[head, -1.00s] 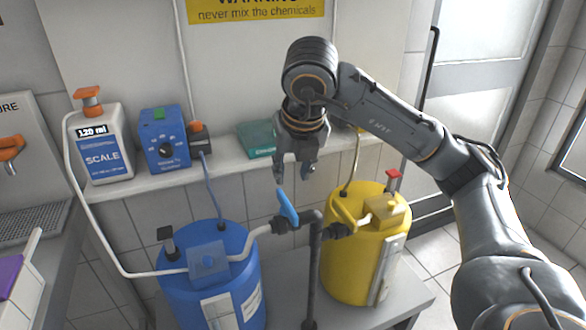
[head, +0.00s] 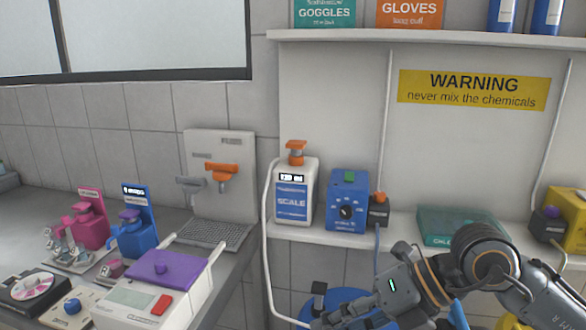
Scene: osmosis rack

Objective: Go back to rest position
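My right arm comes in from the lower right in the head view. Its gripper (head: 350,316) is at the bottom edge, in front of the blue tank (head: 335,300), pointing left. The fingers are small and partly cut off, so I cannot tell if they are open or shut. No held object shows. My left gripper is not in view.
A shelf behind the arm carries the white scale bottle (head: 293,192), a blue dial box (head: 347,202) and a teal box (head: 455,226). At left, a counter holds a purple-lidded machine (head: 160,268) and pink (head: 90,220) and blue (head: 136,225) devices. A yellow box (head: 570,210) is at right.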

